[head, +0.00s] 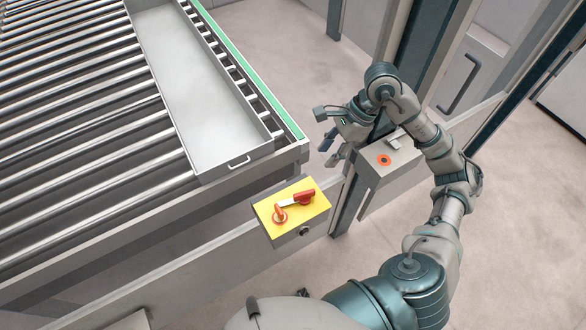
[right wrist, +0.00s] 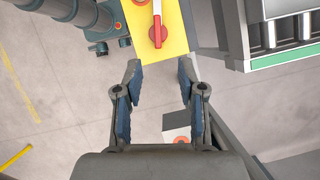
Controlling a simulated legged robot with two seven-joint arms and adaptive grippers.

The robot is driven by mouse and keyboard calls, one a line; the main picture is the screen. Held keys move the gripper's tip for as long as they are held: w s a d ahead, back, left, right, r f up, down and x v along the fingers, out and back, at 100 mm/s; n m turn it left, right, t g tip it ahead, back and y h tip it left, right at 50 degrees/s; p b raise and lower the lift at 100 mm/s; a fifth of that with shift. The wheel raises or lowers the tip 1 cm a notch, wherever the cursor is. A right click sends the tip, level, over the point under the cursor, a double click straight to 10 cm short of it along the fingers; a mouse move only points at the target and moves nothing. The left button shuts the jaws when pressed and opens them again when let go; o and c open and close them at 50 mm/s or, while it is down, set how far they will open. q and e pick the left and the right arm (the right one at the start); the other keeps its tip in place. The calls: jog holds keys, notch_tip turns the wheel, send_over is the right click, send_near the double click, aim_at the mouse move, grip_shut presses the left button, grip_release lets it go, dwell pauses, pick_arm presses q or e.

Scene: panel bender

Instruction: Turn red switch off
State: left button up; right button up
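The red switch (head: 304,198) is a red-tipped lever on the yellow top of a grey box (head: 265,211), at the end of the roller table. My right gripper (head: 327,136) is open and empty, above and to the right of the box in the head view. In the right wrist view the two blue-padded fingers (right wrist: 159,76) are spread wide, and the red switch (right wrist: 158,32) shows beyond their tips, not touched. My left gripper is not in view.
A grey post box (head: 370,172) with an orange-red button (head: 384,160) stands just right of the switch box, under my right arm. A roller table (head: 80,130) with a metal tray (head: 200,90) fills the left. Machine frame posts (head: 425,45) rise behind my right arm.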

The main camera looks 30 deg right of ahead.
jog(key=d, duration=0.1)
send_near(305, 192)
jog(key=p+x, duration=0.1)
jog(key=x, duration=0.7)
jog(key=shift+d+f+p, duration=0.1)
jog(key=shift+p, duration=0.3)
jog(key=shift+f, duration=0.35)
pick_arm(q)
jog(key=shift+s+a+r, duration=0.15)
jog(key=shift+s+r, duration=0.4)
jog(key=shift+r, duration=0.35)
pick_arm(e)
jog(key=shift+a+f+h, duration=0.2)
jog(key=shift+a+h, duration=0.1)
jog(key=shift+a, duration=0.05)
grip_shut()
